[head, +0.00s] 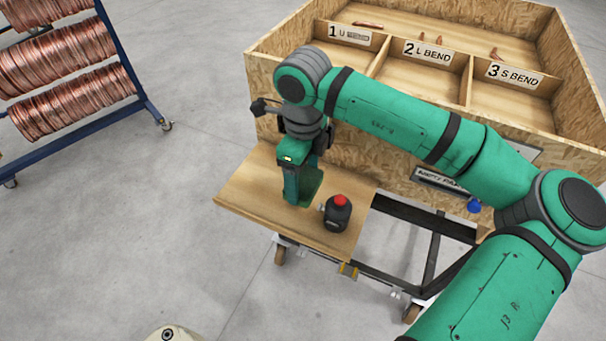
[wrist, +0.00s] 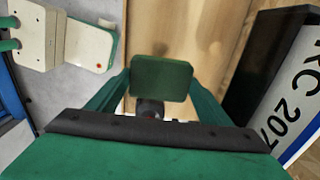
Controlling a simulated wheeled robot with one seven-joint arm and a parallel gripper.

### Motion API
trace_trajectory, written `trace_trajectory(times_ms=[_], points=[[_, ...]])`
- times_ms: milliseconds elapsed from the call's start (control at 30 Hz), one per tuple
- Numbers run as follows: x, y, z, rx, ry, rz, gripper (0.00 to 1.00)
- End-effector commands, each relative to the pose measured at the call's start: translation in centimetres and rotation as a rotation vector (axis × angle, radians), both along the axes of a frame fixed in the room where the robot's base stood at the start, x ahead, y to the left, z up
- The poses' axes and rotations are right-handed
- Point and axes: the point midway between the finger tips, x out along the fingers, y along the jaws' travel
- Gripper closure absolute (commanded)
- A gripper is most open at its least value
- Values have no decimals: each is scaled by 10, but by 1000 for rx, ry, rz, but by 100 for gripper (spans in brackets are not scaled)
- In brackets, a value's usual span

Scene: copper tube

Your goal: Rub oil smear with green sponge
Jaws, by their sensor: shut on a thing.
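The green sponge (wrist: 162,78) sits between the two fingers of my gripper (wrist: 158,92) in the wrist view. My gripper is shut on it. In the head view the sponge (head: 311,184) shows as a dark green slab at my gripper (head: 301,188), low over the wooden shelf (head: 247,190). I cannot tell whether the sponge touches the shelf. A faint darker patch (wrist: 157,48) shows on the wood just beyond the sponge in the wrist view. It may be the oil smear or a shadow. No clear smear shows in the head view.
Behind rises a chipboard bin (head: 262,91) with labelled compartments holding a few copper pieces. A blue rack of copper coils (head: 70,70) stands at the left.

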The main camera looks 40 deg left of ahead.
Motion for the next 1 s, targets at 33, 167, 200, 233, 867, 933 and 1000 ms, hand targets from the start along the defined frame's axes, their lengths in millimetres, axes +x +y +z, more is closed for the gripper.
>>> trace_trajectory(times_ms=[33, 167, 200, 233, 867, 933, 1000], points=[[0, 0, -2, 0, 1, -4, 51], [0, 0, -11, 0, 2, -3, 51], [0, 0, -14, 0, 2, -2, 51], [0, 0, -17, 1, 1, -2, 51], [0, 0, -58, 1, 0, 0, 51], [0, 0, -59, 1, 0, 0, 51], [0, 0, -59, 1, 0, 0, 51]])
